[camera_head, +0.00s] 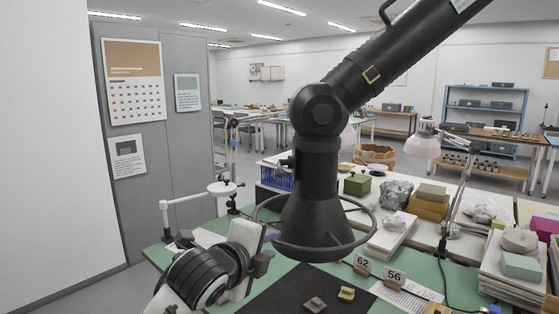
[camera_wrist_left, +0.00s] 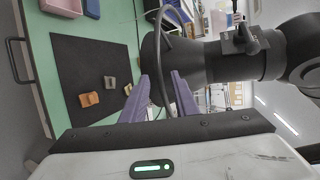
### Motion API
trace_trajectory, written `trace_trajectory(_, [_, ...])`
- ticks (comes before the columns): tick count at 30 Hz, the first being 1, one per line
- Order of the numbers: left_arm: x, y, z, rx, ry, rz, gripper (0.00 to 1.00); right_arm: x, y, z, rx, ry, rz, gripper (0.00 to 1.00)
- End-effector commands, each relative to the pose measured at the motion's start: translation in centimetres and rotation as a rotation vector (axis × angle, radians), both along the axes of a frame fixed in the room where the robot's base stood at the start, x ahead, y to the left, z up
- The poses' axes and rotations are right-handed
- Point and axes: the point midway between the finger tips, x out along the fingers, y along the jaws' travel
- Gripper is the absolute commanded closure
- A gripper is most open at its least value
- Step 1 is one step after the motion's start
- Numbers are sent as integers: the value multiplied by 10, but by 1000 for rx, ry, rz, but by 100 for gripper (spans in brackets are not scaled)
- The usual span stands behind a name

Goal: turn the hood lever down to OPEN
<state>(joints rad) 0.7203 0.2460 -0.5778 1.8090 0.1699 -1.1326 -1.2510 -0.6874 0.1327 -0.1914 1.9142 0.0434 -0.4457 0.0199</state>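The black extraction hood (camera_head: 318,215) hangs on its jointed arm over the green table, with a ring rail (camera_head: 372,232) around its cone. A small dark lever fitting (camera_head: 286,162) sits on the left of the hood's neck; in the left wrist view it shows as a block with a knob (camera_wrist_left: 243,40). Its lettering cannot be read. My left gripper (camera_head: 268,248) is low at the hood's left, by the rail and below the lever. Its purple fingers (camera_wrist_left: 160,98) are apart, with the rail showing between them; contact cannot be told. My right gripper is not in view.
A black mat (camera_head: 283,291) with sherds (camera_head: 315,304) lies under the hood. Number cards (camera_head: 394,276) stand right of it. A white jointed stand (camera_head: 222,188) is at the left. Boxes, papers and a lamp (camera_head: 424,142) crowd the right.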

Motion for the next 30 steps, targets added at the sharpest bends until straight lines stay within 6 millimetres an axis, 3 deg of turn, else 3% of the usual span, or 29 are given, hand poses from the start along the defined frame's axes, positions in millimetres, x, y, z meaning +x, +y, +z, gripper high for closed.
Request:
trace_trajectory(1, [8,1,40,84,-58,-17,73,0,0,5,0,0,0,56])
trace_trajectory(3, [14,2,79,195,-118,-35,73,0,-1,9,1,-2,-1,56])
trace_trajectory(6, [19,4,119,322,-181,-49,73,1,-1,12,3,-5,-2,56])
trace_trajectory(9, [20,5,144,397,-218,-56,73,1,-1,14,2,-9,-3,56])
trace_trajectory(16, [35,3,151,436,-231,-59,73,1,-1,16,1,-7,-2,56])
trace_trajectory(30, [104,-11,135,431,-233,-58,73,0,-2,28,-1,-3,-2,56])
